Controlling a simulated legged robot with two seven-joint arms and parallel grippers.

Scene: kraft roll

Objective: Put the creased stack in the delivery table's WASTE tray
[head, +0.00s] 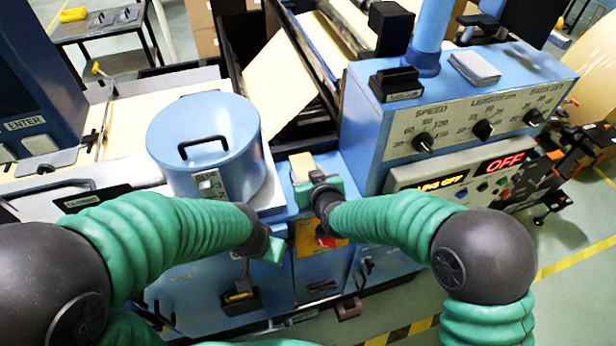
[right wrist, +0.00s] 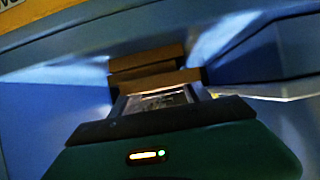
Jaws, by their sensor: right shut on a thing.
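My right gripper (head: 312,178) is at the middle of the blue machine, shut on a small tan piece (head: 303,166), which seems to be the creased stack. In the right wrist view, brown edges (right wrist: 155,79) show just beyond the gripper's dark front, close to blue surfaces; creases cannot be made out. My left gripper (head: 262,250) hangs low in front of the machine, below the blue lidded drum; its jaws are not clear. The pale table (head: 150,108) at the left may be the delivery table. I cannot read a WASTE label on any tray.
The blue drum (head: 205,140) with a black handle stands between the pale table and my right gripper. A large kraft sheet (head: 282,85) slopes down behind it. A control panel (head: 455,125) rises at the right, its display reading OFF. A dark labelled plate (head: 92,198) lies left.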

